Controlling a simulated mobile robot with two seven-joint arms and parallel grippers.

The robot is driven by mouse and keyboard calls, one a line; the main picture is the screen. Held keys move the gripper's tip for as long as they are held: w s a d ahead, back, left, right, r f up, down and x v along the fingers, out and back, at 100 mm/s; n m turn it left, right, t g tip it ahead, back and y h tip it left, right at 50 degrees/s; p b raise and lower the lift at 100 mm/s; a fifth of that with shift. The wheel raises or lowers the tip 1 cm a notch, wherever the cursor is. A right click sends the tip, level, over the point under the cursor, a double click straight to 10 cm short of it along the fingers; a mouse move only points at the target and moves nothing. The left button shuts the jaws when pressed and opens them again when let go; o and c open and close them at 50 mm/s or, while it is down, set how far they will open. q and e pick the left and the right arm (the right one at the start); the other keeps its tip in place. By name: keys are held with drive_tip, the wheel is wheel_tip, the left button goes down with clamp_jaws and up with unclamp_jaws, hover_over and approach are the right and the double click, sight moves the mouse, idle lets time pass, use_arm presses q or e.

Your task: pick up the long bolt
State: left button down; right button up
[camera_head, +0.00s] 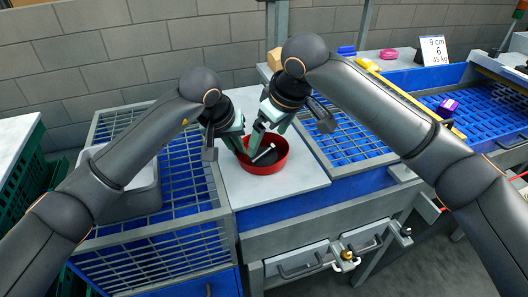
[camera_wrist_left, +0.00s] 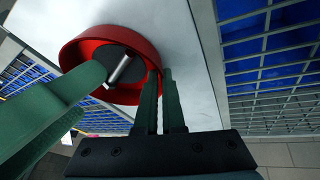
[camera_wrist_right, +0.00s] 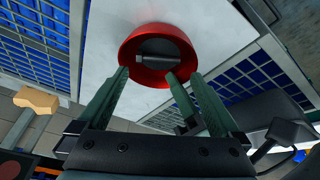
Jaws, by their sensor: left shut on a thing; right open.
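The long bolt (camera_head: 264,152) lies inside a round red bowl (camera_head: 266,168) on the pale worktop. The bolt shows as a grey cylinder in the left wrist view (camera_wrist_left: 120,69) and darker in the right wrist view (camera_wrist_right: 158,60). My left gripper (camera_wrist_left: 158,72) is shut on the bowl's wall, one finger on each side of the rim. My right gripper (camera_wrist_right: 147,73) is open, with its fingers spread at the near side of the bowl, apart from the bolt. The exact gap between the right fingertips and the bowl is hard to tell.
A grey tub (camera_head: 140,180) stands on the wire rack at the left. Blue grated bins (camera_head: 350,145) lie to the right. A tan block (camera_head: 275,59) stands behind my right gripper. The worktop in front of the bowl (camera_head: 270,198) is clear. My two grippers are close together.

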sight(262, 152)
drive_tip(key=shift+x, duration=2.75)
drive_tip(key=shift+w+d+r, duration=0.1)
drive_tip(key=c, duration=1.1)
drive_tip(key=shift+r, duration=0.55)
wheel_tip(262, 152, up, 3)
drive_tip(key=shift+d+f, duration=0.1)
drive_tip(key=shift+f, duration=0.1)
drive_tip(key=s+d, duration=0.9)
drive_tip(key=s, duration=0.6)
drive_tip(key=shift+d, duration=0.35)
drive_tip(key=shift+f, duration=0.1)
